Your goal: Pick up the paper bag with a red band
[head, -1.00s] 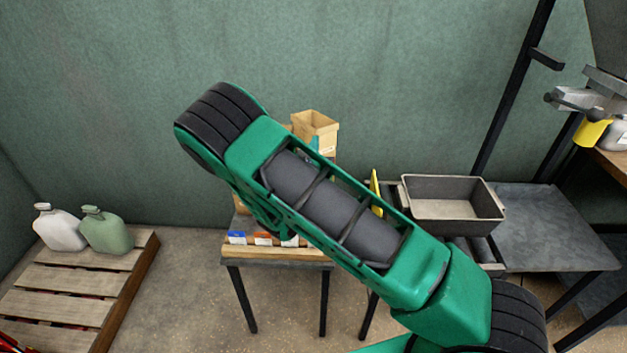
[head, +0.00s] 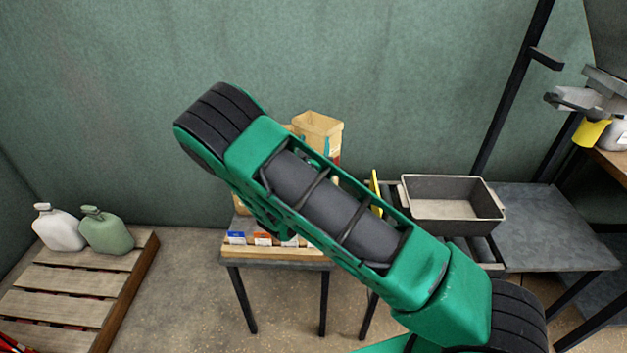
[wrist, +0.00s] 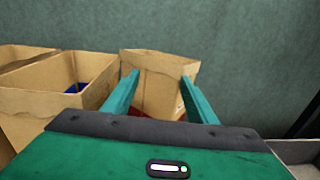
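The paper bag with a red band (wrist: 160,75) is brown and stands between my gripper's teal fingers in the wrist view. In the head view my forearm hides most of the gripper and the bag's lower part.
Other brown paper bags (wrist: 52,82) stand close on the left in the wrist view. Small boxes (head: 263,239) lie on the low table's front (head: 275,260). A grey metal tray (head: 450,190) is to the right. Jugs (head: 105,231) stand on a pallet at left. The wall is behind.

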